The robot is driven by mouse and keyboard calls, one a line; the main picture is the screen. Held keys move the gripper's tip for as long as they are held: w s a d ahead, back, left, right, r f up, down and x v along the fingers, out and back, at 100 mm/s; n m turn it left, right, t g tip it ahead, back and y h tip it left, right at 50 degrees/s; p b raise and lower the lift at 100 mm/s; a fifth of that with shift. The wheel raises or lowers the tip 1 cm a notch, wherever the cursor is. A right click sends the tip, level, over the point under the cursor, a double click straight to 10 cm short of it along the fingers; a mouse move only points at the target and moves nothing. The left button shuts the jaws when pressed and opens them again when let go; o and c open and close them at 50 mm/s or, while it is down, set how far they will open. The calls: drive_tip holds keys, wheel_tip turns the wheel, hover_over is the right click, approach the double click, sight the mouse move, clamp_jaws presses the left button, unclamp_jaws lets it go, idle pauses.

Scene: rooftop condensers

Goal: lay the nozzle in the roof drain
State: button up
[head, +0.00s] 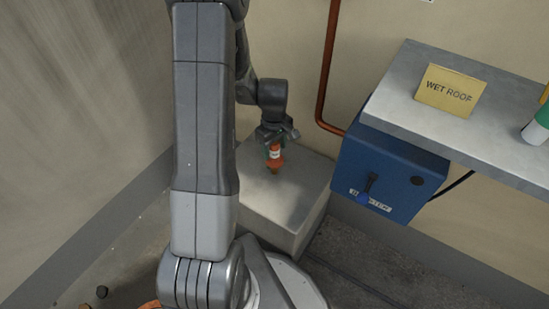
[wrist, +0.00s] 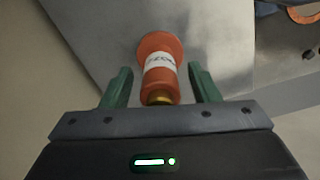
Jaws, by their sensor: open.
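The nozzle (head: 274,157) is orange with a white label and a brass end. It is over the top of a grey metal block (head: 285,205); whether it stands on it I cannot tell for sure. In the wrist view the nozzle (wrist: 159,72) lies between the two green fingers, with a gap on each side. My gripper (head: 274,143) is open around it, and its fingers also show in the wrist view (wrist: 160,84). An orange ring (wrist: 306,13), partly cut off at the wrist view's top right corner, may belong to the roof drain; I cannot tell.
A blue box (head: 385,170) with a switch is on the wall right of the block. A grey shelf (head: 395,85) carries a yellow WET ROOF sign (head: 450,90) and a green and white bottle (head: 538,125). A copper pipe (head: 328,70) runs down the wall. Small dark debris (head: 101,292) lies on the floor.

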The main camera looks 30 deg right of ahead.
sight(276, 160)
wheel_tip(276, 160, down, 3)
drive_tip(key=shift+r, duration=0.2)
clamp_jaws()
